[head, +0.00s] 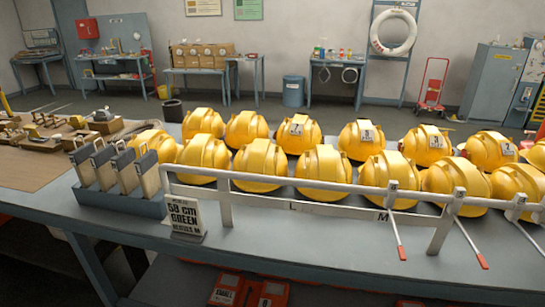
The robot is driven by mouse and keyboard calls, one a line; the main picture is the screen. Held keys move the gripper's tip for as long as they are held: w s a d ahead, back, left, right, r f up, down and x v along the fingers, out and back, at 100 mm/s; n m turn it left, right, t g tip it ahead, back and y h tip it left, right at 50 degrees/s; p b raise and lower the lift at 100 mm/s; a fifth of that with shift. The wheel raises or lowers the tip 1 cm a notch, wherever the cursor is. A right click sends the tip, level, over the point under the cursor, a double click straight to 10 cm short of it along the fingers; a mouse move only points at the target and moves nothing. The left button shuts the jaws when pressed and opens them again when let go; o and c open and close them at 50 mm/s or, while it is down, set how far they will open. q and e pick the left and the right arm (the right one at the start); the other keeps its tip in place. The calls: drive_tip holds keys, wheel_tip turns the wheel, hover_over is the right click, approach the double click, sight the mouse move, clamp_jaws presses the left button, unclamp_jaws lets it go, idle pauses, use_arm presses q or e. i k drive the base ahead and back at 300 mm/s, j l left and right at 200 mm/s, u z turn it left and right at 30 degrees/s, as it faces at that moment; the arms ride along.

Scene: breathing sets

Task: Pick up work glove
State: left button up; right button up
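I cannot make out a work glove anywhere in the head view. Small brown, grey and yellow items (76,122) lie on a brown mat (42,172) at the left; they are too small to identify, so I cannot tell whether a glove is among them. Neither of my grippers shows in this view.
Several yellow helmets (260,160) stand in rows on the grey table (300,238) behind a white rail (300,183). Orange cases (228,290) sit below.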

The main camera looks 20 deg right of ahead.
sight(78, 158)
drive_tip(key=z, duration=1.45)
drive_tip(key=u, duration=2.05)
drive_tip(key=i+j+z, duration=0.1)
drive_tip(key=z, duration=0.35)
drive_tip(key=i+j+z, duration=0.1)
drive_tip(key=z, duration=0.3)
drive_tip(key=i+j+z, duration=0.25)
drive_tip(key=j, duration=0.45)
drive_tip(key=i+j+z, duration=0.1)
drive_tip(key=j+z, duration=0.15)
drive_tip(key=j, duration=0.45)
drive_tip(key=j+z, duration=0.25)
drive_tip(key=j, duration=0.45)
drive_tip(key=i, duration=0.05)
